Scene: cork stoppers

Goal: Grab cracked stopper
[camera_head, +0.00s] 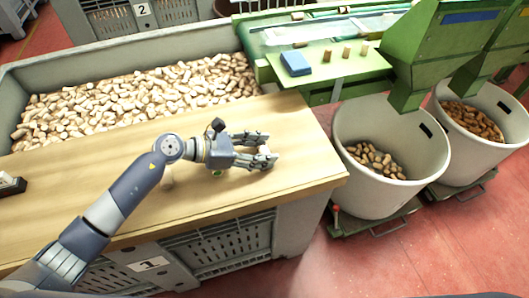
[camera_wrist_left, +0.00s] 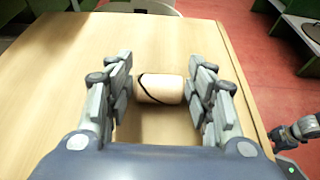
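A pale cork stopper (camera_wrist_left: 160,89) with a dark curved crack line lies on the wooden table in the left wrist view. My left gripper (camera_wrist_left: 158,92) is open, with one finger on each side of the stopper and a narrow gap at each side. In the head view my left gripper (camera_head: 268,156) is low over the table near its right end, and the stopper (camera_head: 265,150) shows only in part at the fingertips. Part of my right gripper (camera_wrist_left: 300,133) shows at the lower right of the left wrist view; its finger opening is unclear.
The wooden table (camera_head: 110,175) is mostly clear. A grey bin of corks (camera_head: 150,95) stands behind. A green machine holds a blue block (camera_head: 296,62) and several corks. White buckets (camera_head: 390,130) stand right.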

